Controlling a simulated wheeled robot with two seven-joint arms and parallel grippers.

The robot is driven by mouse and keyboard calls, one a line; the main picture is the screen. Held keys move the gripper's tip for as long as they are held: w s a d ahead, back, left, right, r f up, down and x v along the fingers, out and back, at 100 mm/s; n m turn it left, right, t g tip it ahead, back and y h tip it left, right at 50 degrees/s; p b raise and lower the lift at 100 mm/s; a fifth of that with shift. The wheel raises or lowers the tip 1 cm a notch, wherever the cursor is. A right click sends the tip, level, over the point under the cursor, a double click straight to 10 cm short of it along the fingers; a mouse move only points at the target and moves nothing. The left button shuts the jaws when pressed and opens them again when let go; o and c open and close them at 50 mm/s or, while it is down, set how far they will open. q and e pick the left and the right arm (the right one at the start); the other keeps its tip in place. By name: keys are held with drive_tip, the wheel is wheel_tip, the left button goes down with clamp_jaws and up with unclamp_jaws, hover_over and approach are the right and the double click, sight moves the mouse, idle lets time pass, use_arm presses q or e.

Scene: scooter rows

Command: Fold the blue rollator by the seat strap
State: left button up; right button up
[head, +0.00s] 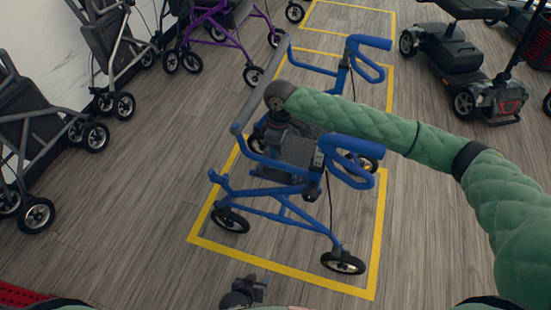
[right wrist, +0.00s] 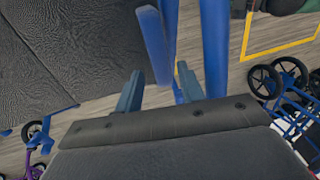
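The blue rollator (head: 290,212) stands unfolded and upright inside a yellow floor outline, its dark seat (head: 292,150) partly hidden by my right arm. My right gripper (head: 277,140) is over the seat, near the grey backrest bar. In the right wrist view, its two fingers (right wrist: 159,90) stand apart beside a dark riveted edge strip (right wrist: 165,122), with blue frame tubes (right wrist: 214,45) beyond. I cannot tell whether the strap lies between the fingers. My left gripper (head: 258,288) is low at the bottom edge, apart from the rollator; its fingers are too small to read.
Grey rollators (head: 45,125) stand along the left, and a purple one (head: 210,30) at the back. A dark mobility scooter (head: 450,55) stands at the back right. The yellow outline (head: 280,268) surrounds the blue rollator.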

drive_tip(key=shift+s+f, duration=0.15)
drive_tip(key=shift+f, duration=0.55)
drive_tip(key=shift+s+f, duration=0.15)
drive_tip(key=shift+f, duration=0.55)
drive_tip(key=shift+a, duration=0.1)
drive_tip(key=shift+c, duration=0.2)
clamp_jaws()
drive_tip(key=shift+r, duration=0.15)
